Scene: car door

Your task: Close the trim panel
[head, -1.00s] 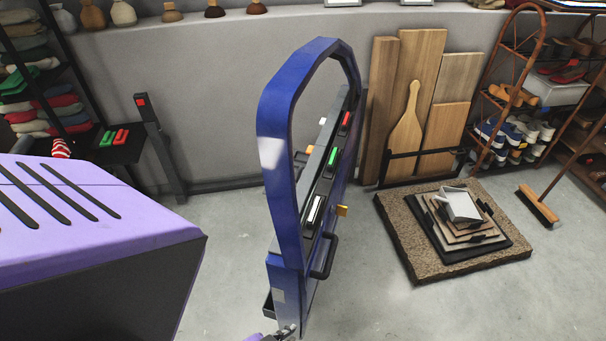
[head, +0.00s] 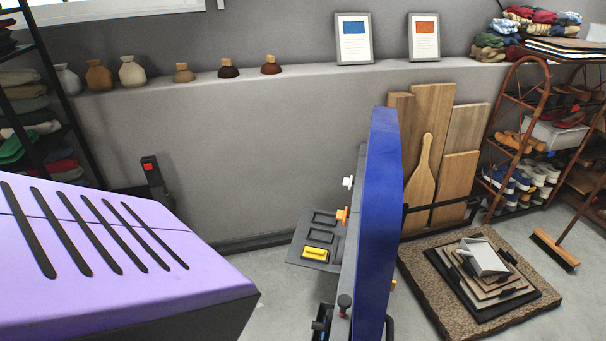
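The blue car door (head: 378,230) stands upright in the head view, seen almost edge-on, right of centre. On its left side a dark grey panel (head: 300,247) sticks out to the left, angled away from the door. I take it to be the trim panel, standing open. It carries a yellow block (head: 316,254) and dark recesses. An orange part (head: 342,215) and a white knob (head: 348,182) sit beside it along the door's edge. Dark parts at the door's lower left are cut by the picture edge. Neither of my grippers shows.
Behind the door is a grey wall with a ledge holding vases (head: 132,72) and framed cards (head: 354,38). Wooden boards (head: 432,130) lean at the back right. A stone slab (head: 420,270) with stacked pieces lies on the floor at right, near a broom (head: 556,250).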

